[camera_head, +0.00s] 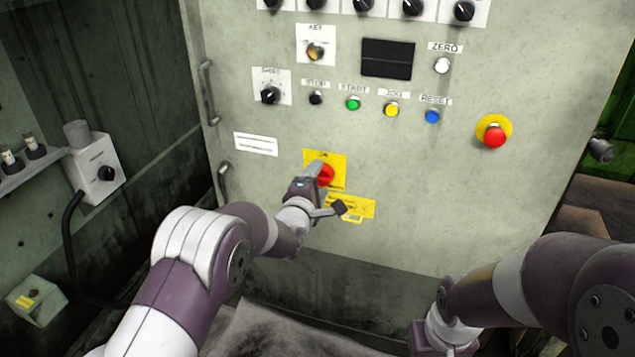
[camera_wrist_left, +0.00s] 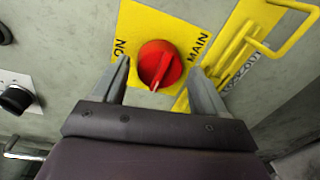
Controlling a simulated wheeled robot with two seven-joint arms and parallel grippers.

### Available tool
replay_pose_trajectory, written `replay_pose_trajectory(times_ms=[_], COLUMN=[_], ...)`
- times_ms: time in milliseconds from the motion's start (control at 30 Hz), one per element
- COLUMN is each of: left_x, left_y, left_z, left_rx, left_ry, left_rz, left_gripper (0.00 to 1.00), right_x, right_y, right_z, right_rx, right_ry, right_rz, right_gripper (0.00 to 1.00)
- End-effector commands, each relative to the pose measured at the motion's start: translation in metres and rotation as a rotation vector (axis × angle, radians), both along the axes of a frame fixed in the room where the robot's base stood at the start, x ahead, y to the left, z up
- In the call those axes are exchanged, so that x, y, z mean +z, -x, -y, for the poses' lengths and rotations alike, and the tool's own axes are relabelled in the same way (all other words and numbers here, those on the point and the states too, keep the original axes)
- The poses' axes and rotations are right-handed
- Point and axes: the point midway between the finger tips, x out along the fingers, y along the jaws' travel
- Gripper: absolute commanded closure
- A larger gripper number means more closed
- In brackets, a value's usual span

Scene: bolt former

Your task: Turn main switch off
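The main switch (camera_head: 326,174) is a red rotary knob on a yellow plate, low on the grey-green control panel. In the left wrist view the red knob (camera_wrist_left: 160,65) shows a raised grip bar, with the words "ON" and "MAIN" on the yellow plate (camera_wrist_left: 140,22). My left gripper (camera_head: 325,190) is right in front of the knob. In the left wrist view its two fingers (camera_wrist_left: 162,88) stand apart, one on each side of the knob, with gaps visible. Contact with the knob is not visible. My right arm shows at the lower right; its fingers are not in view.
A yellow lockout bracket (camera_head: 352,207) sticks out just below right of the switch. Door handles (camera_head: 224,180) line the panel's left edge. A red emergency button (camera_head: 494,135) and several coloured buttons sit higher up. A grey box (camera_head: 97,170) is on the left wall.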

Motion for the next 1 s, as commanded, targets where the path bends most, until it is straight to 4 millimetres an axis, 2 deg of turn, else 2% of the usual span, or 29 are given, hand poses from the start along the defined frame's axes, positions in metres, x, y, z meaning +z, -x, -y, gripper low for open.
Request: replay_pose_trajectory(times_ms=[367,467,700,800,1000], left_x=[0.002,0.006,0.011,0.011,0.01], left_y=[0.005,0.021,0.083,0.103,0.12], left_z=[-0.002,-0.007,-0.027,-0.034,-0.039], left_rx=[0.0,0.0,0.0,0.0,0.0], left_ry=[-0.002,-0.002,-0.002,-0.002,-0.001], left_rz=[0.001,0.001,0.0,0.001,0.0], left_gripper=[0.2,0.2,0.2,0.2,0.2], right_x=[0.003,0.01,0.03,0.034,0.037], right_y=[0.0,0.0,0.0,0.0,0.0], right_z=[0.0,0.0,0.0,0.0,0.0], right_rx=[0.0,0.0,0.0,0.0,0.0], right_ry=[0.0,0.0,0.0,0.0,0.0], right_rz=[0.0,0.0,0.0,0.0,0.0], right_gripper=[1.0,1.0,1.0,1.0,1.0])
